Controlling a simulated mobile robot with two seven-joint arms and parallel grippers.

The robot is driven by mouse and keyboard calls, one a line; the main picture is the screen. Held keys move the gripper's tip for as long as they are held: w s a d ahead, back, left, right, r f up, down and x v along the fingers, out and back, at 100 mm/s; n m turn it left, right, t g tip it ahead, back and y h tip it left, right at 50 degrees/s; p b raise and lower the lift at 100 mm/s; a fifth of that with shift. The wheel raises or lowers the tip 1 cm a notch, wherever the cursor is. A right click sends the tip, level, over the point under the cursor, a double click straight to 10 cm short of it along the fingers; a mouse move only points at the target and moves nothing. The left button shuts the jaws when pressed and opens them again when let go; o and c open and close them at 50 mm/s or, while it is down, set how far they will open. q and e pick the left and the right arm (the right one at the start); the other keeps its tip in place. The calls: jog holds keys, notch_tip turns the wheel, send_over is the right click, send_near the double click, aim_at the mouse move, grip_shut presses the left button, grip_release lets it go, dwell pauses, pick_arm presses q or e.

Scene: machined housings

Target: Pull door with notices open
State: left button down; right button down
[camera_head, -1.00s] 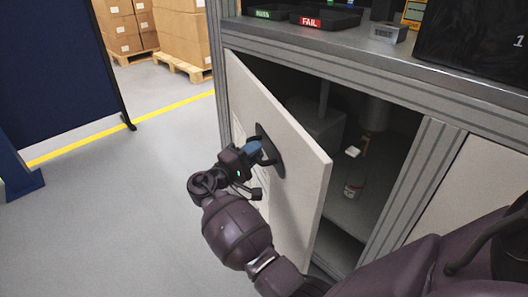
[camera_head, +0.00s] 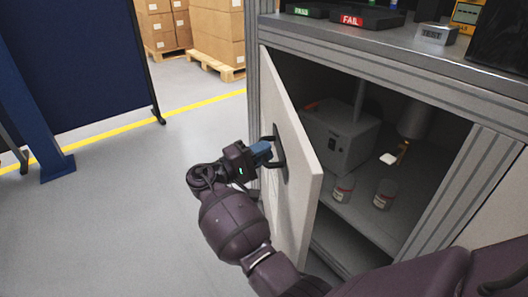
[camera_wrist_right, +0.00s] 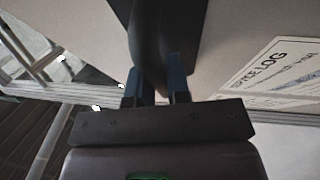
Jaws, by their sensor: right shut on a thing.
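The door (camera_head: 300,200) is a pale panel hinged at its left edge on the grey cabinet frame. It stands well open, swung out toward me. Its dark handle (camera_head: 281,158) is on the outer face. My right gripper (camera_head: 268,150) is shut on the handle. In the right wrist view its blue fingertips (camera_wrist_right: 157,85) close around the dark handle bar (camera_wrist_right: 148,45). A notice (camera_wrist_right: 275,72) headed with "LOG" shows on the door in that view. My left gripper is not in view.
Inside the cabinet are a grey box (camera_head: 340,138) and two small jars (camera_head: 385,194). Open floor (camera_head: 120,220) lies left of the door; a blue screen (camera_head: 70,60) stands beyond.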

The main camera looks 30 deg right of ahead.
jog(key=c, duration=1.1)
grip_release()
jog(key=a+f, duration=0.2)
jog(key=a, duration=0.8)
jog(key=shift+w+a, duration=0.3)
jog(key=shift+w, duration=0.05)
